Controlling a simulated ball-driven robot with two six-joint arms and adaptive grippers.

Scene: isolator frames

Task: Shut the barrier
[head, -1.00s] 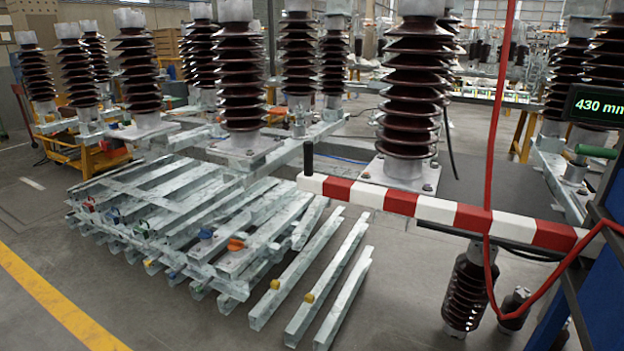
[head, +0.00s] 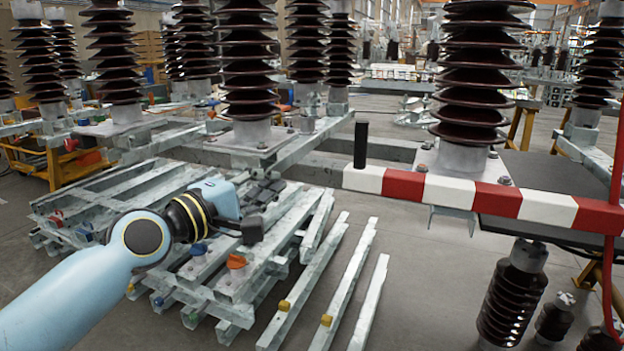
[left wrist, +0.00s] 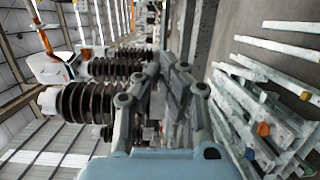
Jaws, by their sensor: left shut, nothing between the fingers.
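The barrier is a red and white striped bar (head: 450,190) that runs across the right of the head view, with an upright black handle (head: 361,145) at its left end. My left gripper (head: 268,190) is in the head view, left of the handle and apart from it, in front of the stacked steel beams. Its fingers are shut and empty. In the left wrist view the gripper's fingers (left wrist: 165,80) show close together, and the barrier does not clearly show there. My right gripper is not in view.
Stacked galvanized beams (head: 180,240) lie on the floor below my left arm. Tall brown ribbed insulators (head: 470,75) stand behind the barrier and along the back. A red cable (head: 612,230) hangs at the right edge. Open floor (head: 420,300) shows below the bar.

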